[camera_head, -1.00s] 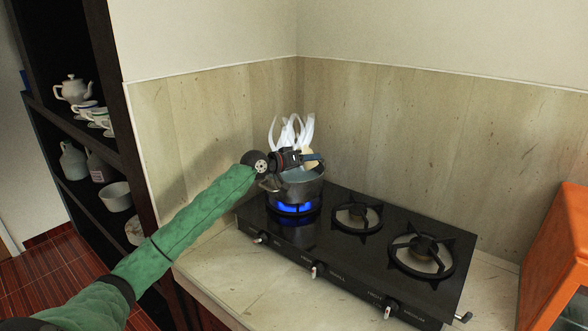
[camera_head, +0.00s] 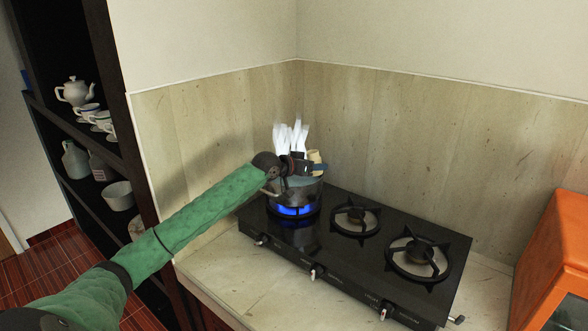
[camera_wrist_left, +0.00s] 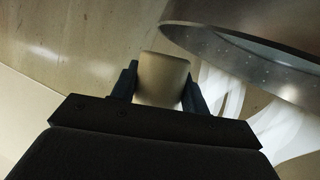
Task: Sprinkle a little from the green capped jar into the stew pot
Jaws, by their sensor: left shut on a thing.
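The stew pot (camera_head: 305,194) is a grey metal pot on the lit left burner, with light liquid inside. My left gripper (camera_head: 316,166) is over the pot, shut on a pale beige jar (camera_head: 315,156). In the left wrist view the jar (camera_wrist_left: 162,80) sits between the two dark fingers, with its plain rounded end showing. No green cap shows in either view, so I cannot tell where the jar's mouth points. The pot's rim and wall (camera_wrist_left: 215,48) appear at the upper right there, apart from the jar. My right gripper is out of view.
White steam (camera_head: 290,137) rises around my gripper. The black stove (camera_head: 345,260) has a blue flame under the pot and two empty burners to the right. An orange box (camera_head: 555,255) stands far right. A dark shelf with crockery (camera_head: 75,92) is at left.

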